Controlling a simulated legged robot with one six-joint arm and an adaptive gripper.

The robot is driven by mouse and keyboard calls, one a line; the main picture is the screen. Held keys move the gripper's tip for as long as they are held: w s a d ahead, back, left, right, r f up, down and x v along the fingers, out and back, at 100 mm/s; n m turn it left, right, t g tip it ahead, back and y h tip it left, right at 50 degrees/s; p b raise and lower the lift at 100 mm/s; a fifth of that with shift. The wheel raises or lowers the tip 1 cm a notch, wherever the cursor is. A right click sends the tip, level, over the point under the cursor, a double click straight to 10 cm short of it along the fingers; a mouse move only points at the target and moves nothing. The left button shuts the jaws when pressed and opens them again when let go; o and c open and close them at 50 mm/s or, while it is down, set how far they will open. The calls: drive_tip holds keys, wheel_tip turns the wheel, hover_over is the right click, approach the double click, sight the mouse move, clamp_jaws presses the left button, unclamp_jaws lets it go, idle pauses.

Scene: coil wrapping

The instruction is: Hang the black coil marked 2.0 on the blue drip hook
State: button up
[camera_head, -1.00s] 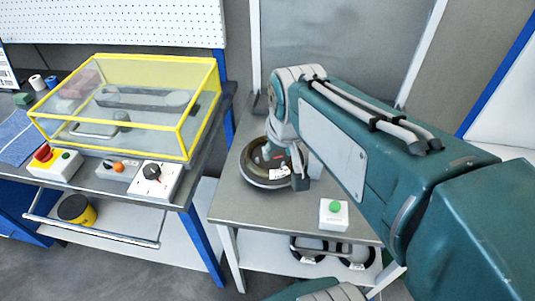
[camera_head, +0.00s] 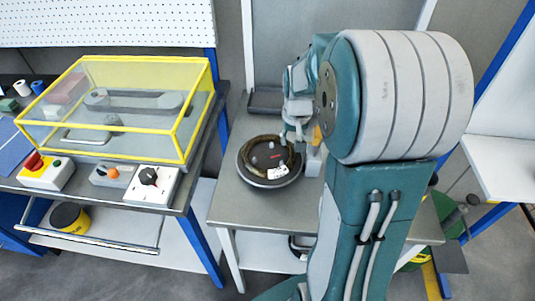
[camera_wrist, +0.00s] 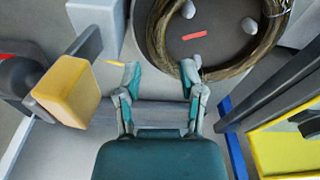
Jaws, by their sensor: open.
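A dark brownish wire coil (camera_head: 293,155) lies flat on a round dark turntable (camera_head: 258,180) on the grey bench. In the wrist view, the coil (camera_wrist: 232,72) curves around two pale pegs and a red mark. A white label shows on the turntable's front edge in the head view; its text is unreadable. My gripper (camera_wrist: 160,72) is open and empty, its fingers spread beside the coil's rim. The right fingertip overlaps the coil's edge in the picture; I cannot tell whether they touch. In the head view my arm partly hides the gripper. I see no blue drip hook.
A yellow block (camera_wrist: 68,92) on a grey fixture is near my gripper. A yellow-framed clear box (camera_head: 120,105) stands on the left bench with control boxes (camera_head: 150,185) before it. A yellow-and-black spool (camera_head: 71,216) is below. The bench front (camera_head: 235,213) is clear.

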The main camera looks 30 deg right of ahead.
sight(292, 151)
drive_tip(key=f, duration=0.6)
drive_tip(key=shift+w+d, duration=0.35)
drive_tip(key=shift+r, duration=0.1)
drive_tip(key=shift+c, duration=0.4)
clamp_jaws()
